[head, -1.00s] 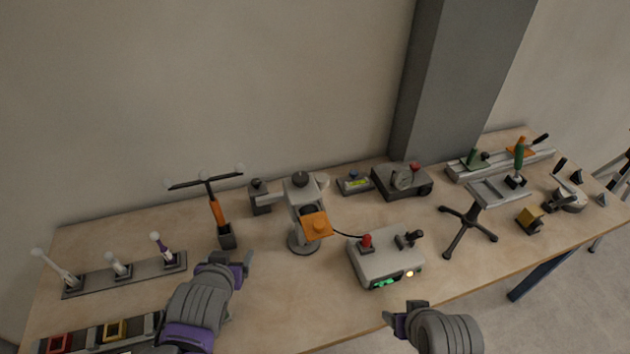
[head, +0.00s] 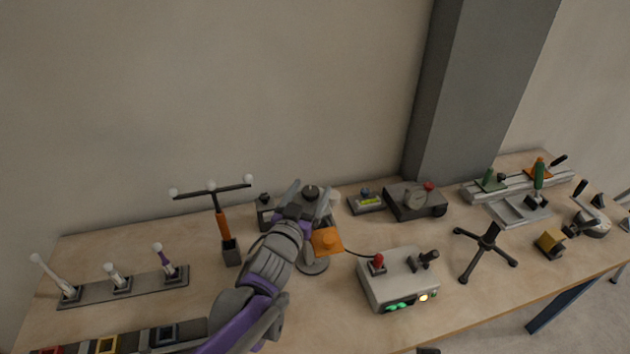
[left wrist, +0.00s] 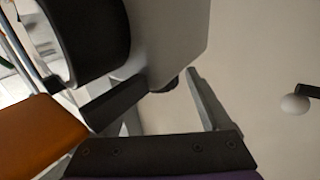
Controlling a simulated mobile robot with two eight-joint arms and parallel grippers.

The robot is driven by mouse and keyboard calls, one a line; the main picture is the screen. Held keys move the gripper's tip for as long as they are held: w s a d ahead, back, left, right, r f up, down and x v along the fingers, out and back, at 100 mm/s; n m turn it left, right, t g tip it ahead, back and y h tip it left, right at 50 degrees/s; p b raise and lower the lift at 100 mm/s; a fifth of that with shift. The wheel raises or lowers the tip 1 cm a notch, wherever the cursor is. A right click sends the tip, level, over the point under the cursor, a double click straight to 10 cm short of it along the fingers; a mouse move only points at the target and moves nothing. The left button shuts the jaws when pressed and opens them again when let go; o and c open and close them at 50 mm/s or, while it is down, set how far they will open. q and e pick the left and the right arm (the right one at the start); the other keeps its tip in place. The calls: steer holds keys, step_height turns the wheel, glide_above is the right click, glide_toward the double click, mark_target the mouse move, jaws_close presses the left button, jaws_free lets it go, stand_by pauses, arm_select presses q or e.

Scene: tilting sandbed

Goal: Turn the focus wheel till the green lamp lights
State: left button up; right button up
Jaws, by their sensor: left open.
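A grey instrument stands mid-table with a dark round knob (head: 310,192) on top, a pale disc (head: 334,199) at its side and an orange plate (head: 327,241) in front. I cannot tell which part is the focus wheel. My left gripper (head: 308,204) is open at the instrument's head and hides much of it. In the left wrist view, its fingers (left wrist: 162,103) stand apart near the grey body (left wrist: 165,35), with a small dark knob (left wrist: 168,85) between them; contact is unclear. A control box (head: 385,280) shows green lamps (head: 398,306) and a yellowish lamp (head: 423,297), all glowing.
A T-shaped stand (head: 224,225) with white balls rises left of my left arm. A rail of levers (head: 125,288) lies further left. A grey device (head: 416,200) stands behind the control box, a black-legged stand (head: 487,250) to its right. A pillar (head: 480,90) stands behind.

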arm_select(q)
steer(key=shift+x, duration=1.8)
